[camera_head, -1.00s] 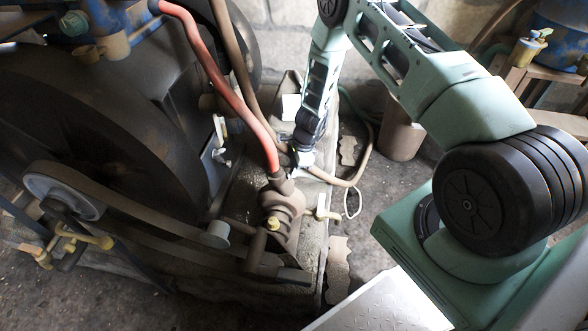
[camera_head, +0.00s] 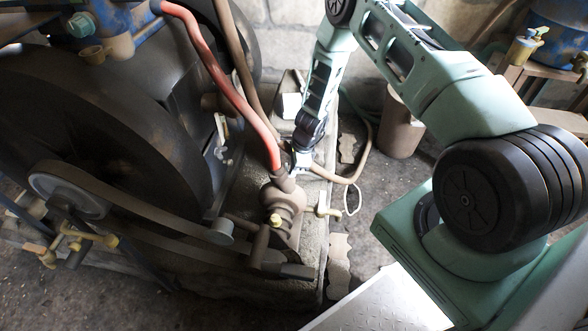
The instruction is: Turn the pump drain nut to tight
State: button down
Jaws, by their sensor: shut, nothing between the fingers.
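The pump (camera_head: 284,200) is a rusty brown body at the engine's lower right, with the red hose (camera_head: 232,98) running down into its top. A small yellow nut-like fitting (camera_head: 276,220) sits on its front; I cannot tell for sure that it is the drain nut. A brass tap-like piece (camera_head: 325,205) sticks out to the pump's right. My gripper (camera_head: 302,160) is shut and empty, pointing down just behind and above the pump. Its fingertips are small and partly hidden by the hoses, so contact with anything cannot be told.
The large dark flywheel (camera_head: 95,115) and the belt (camera_head: 150,205) with its pulleys fill the left side. A tan hose (camera_head: 345,178) loops right of the pump. A brown cylinder (camera_head: 402,125) stands by the wall. The floor right of the engine's stone base is mostly clear.

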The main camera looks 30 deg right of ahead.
jog(key=shift+a+m, duration=0.15)
jog(key=shift+m, duration=0.85)
